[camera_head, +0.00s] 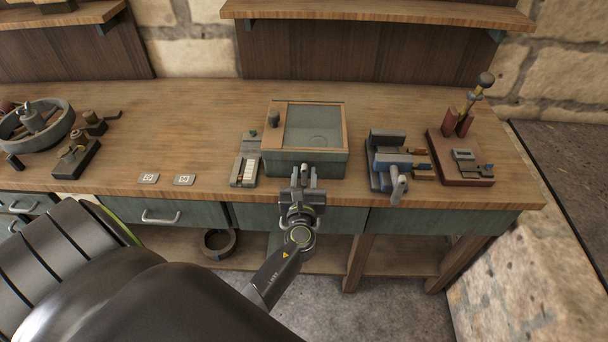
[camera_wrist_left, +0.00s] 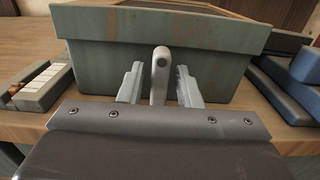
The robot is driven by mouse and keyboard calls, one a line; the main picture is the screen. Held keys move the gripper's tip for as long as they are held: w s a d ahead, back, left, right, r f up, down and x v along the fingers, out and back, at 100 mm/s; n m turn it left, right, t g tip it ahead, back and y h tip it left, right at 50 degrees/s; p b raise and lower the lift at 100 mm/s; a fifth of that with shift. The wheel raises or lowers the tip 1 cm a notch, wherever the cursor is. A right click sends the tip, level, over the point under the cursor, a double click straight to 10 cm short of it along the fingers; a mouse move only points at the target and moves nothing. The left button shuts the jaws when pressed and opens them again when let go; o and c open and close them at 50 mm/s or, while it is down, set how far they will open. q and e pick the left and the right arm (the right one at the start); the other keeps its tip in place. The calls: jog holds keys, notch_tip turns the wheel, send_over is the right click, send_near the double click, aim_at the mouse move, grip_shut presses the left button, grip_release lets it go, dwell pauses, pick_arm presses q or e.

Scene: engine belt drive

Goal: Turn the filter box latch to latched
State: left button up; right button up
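The filter box (camera_head: 306,162) is a green-grey box with a wooden-framed lid, standing on the workbench. Its front wall fills the upper part of the left wrist view (camera_wrist_left: 100,70). The latch (camera_wrist_left: 160,75) is a small grey lever with a rounded, holed top, upright against the front wall; in the head view it is mostly hidden by the gripper. My left gripper (camera_head: 304,178) is at the front of the box. In the left wrist view its fingers (camera_wrist_left: 159,84) stand apart on either side of the latch, with a gap visible on each side. My right gripper is not in view.
A blue vise (camera_head: 388,160) stands right of the box, and a red-based press (camera_head: 462,155) is beyond it. A small grey holder with white pieces (camera_head: 246,162) is close on the left. Two small tags (camera_head: 184,180) lie farther left. Drawers (camera_head: 165,214) are below the bench edge.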

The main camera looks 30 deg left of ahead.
pick_arm(q)
grip_shut()
jog(key=shift+n, duration=0.3)
jog(key=n+b, duration=0.2)
jog(key=shift+f+n, duration=0.15)
jog(key=shift+n, duration=0.15)
jog(key=n+b, duration=0.2)
jog(key=n, duration=0.1)
jog(key=shift+a+n+b, duration=0.1)
jog(key=shift+n+b, duration=0.2)
jog(key=shift+n, duration=0.1)
jog(key=n+b, duration=0.3)
jog(key=n, duration=0.3)
jog(key=shift+f+b, duration=0.1)
jog(key=shift+b, duration=0.3)
jog(key=shift+n+b, duration=1.3)
jog(key=shift+n, duration=1.1)
